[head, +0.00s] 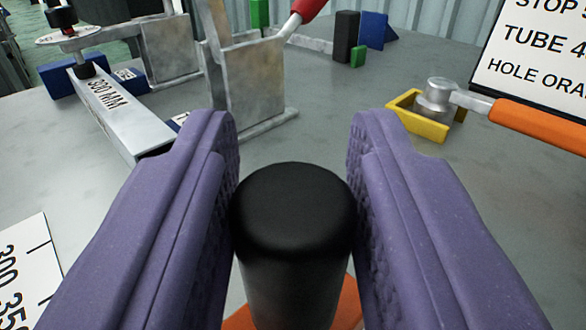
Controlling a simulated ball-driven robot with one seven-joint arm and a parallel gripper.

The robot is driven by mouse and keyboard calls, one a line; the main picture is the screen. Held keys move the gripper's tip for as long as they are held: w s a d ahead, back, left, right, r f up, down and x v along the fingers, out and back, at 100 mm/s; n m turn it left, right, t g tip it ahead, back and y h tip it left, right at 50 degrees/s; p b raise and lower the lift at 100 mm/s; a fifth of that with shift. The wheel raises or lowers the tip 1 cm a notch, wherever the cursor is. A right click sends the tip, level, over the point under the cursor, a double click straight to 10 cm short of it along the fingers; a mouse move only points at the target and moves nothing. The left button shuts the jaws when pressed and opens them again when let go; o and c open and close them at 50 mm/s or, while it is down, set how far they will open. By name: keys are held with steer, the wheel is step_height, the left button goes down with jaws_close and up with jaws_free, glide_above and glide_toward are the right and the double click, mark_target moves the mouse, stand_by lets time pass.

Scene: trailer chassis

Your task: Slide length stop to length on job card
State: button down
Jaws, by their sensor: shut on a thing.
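My gripper (293,190) has two purple ridged fingers, one on each side of a black round knob (294,225) at the bottom middle, and is shut on it. Below the knob, parts of an orange piece (349,306) show; the knob and fingers hide most of it, and it seems to be the length stop. A white scale (22,268) with black marks and the numbers 300 and 350 lies at the lower left. The job card (535,55) stands at the upper right; its cut-off lines start with STOP, TUBE and HOLE. The stop's position on the scale is hidden.
A grey metal tube (112,108) marked in MM lies at the left beside upright metal plates (258,88). A hammer with an orange handle (540,122) rests by a yellow holder (407,112) at the right. Black, green and blue blocks (372,30) stand at the back.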

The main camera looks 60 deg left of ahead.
steer(key=d, duration=0.1)
steer(key=w+d, duration=0.1)
steer(key=d, duration=0.3)
steer(key=shift+w, duration=0.25)
steer(key=c, duration=0.8)
jaws_free()
steer(key=shift+d, duration=0.15)
steer(key=shift+c, duration=0.2)
steer(key=p+v, duration=0.2)
steer(key=v, duration=0.5)
steer(key=shift+s+d, duration=0.2)
steer(key=shift+d, duration=0.1)
